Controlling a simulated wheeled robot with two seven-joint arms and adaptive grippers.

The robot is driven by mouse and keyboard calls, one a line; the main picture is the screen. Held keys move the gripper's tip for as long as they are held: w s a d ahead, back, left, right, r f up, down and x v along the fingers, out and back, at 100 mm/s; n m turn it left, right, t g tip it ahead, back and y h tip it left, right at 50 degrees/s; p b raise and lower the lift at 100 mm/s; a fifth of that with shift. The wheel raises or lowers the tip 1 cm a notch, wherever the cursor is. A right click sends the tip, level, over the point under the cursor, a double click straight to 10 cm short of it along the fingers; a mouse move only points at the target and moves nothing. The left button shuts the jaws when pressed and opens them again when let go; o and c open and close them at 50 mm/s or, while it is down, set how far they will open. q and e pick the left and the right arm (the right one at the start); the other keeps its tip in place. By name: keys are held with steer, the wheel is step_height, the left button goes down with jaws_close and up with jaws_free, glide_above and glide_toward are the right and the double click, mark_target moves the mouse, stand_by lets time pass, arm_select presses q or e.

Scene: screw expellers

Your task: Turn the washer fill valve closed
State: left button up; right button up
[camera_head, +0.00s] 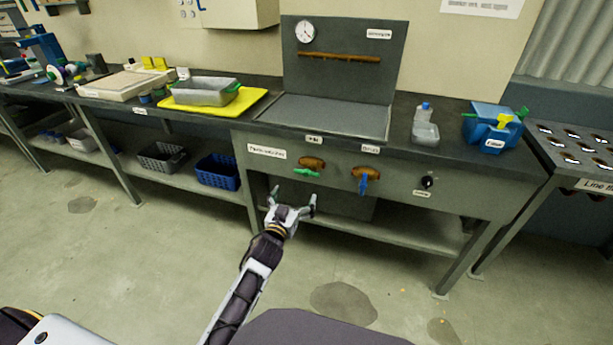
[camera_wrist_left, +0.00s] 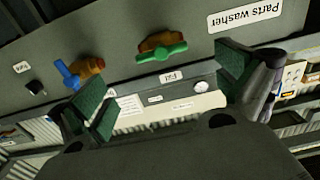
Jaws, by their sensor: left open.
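The parts washer (camera_head: 240,150) has two brass valves on its front panel. The fill valve (camera_head: 308,165), on the left, has a green handle lying roughly crosswise; it also shows in the left wrist view (camera_wrist_left: 160,52), where a "Fill" label (camera_wrist_left: 171,75) sits close to it. The other valve (camera_head: 365,178), to its right, has a blue handle pointing down. My left gripper (camera_head: 293,203) is open and empty, a little below and in front of the green handle, apart from it. In the wrist view the green handle appears between the spread fingers (camera_wrist_left: 168,92). My right gripper is out of view.
A black knob (camera_head: 429,181) is on the panel's right. A yellow tray with a metal pan (camera_head: 205,92), a clear bottle (camera_head: 425,128) and a blue container (camera_head: 490,125) stand on the bench. A blue basket (camera_head: 217,172) sits on the lower shelf. The floor before the washer is clear.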

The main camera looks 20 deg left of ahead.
mark_target(307, 172)
arm_select(q)
steer(key=w+b, duration=0.2)
steer(key=w, duration=0.9)
steer(key=shift+w+d, duration=0.15)
steer(key=shift+w, duration=0.25)
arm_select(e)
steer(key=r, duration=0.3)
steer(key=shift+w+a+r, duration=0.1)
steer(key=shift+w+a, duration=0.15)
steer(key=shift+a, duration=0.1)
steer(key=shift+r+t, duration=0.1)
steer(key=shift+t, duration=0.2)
arm_select(q)
steer(key=c, duration=0.9)
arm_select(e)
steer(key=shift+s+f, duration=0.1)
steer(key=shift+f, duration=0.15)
